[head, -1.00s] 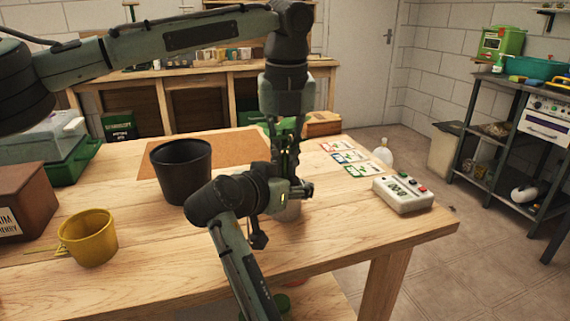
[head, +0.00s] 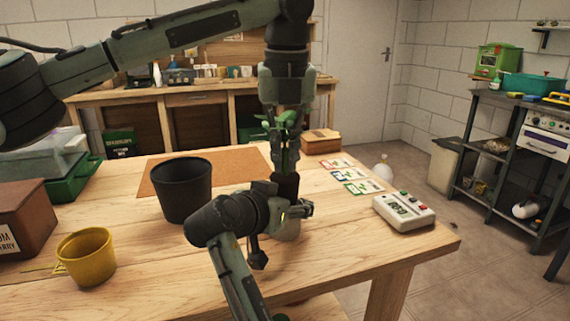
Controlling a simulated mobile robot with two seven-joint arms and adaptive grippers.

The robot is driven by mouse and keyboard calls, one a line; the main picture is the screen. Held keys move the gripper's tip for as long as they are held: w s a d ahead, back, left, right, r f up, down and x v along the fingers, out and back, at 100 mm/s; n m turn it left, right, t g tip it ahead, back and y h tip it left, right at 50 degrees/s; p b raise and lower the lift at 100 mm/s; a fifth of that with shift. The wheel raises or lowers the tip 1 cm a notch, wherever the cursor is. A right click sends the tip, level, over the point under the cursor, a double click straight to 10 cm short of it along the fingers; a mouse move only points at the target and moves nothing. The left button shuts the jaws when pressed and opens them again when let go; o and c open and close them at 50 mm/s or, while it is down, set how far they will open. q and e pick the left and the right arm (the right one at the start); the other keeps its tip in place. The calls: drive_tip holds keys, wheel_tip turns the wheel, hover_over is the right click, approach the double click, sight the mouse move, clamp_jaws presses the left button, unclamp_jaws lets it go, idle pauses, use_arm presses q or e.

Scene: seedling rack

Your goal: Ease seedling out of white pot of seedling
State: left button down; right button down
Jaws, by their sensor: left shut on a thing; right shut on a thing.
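My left gripper (head: 285,148) points down and is shut on the seedling (head: 268,122), whose green leaves show around its fingers. The seedling's dark soil plug (head: 286,186) shows below the fingers. My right gripper (head: 293,212) comes in from the front and is shut on the white pot (head: 288,231) near the tabletop. The pot is mostly hidden behind my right gripper. The plug is above the pot; I cannot tell whether its lower end is still inside the rim.
A black pot (head: 183,190) stands left of the grippers by a brown mat (head: 225,168). A yellow pot (head: 87,257) stands front left, near a brown box (head: 25,215). A white meter (head: 404,211) and seed packets (head: 351,175) lie to the right. The front middle of the wooden table (head: 165,255) is clear.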

drive_tip(key=shift+c, duration=2.2)
unclamp_jaws()
drive_tip(key=v, duration=1.2)
use_arm(q)
drive_tip(key=shift+r+p, duration=1.15)
drive_tip(key=shift+p, duration=0.75)
drive_tip(key=shift+r, duration=0.85)
use_arm(e)
drive_tip(key=shift+r, duration=1.75)
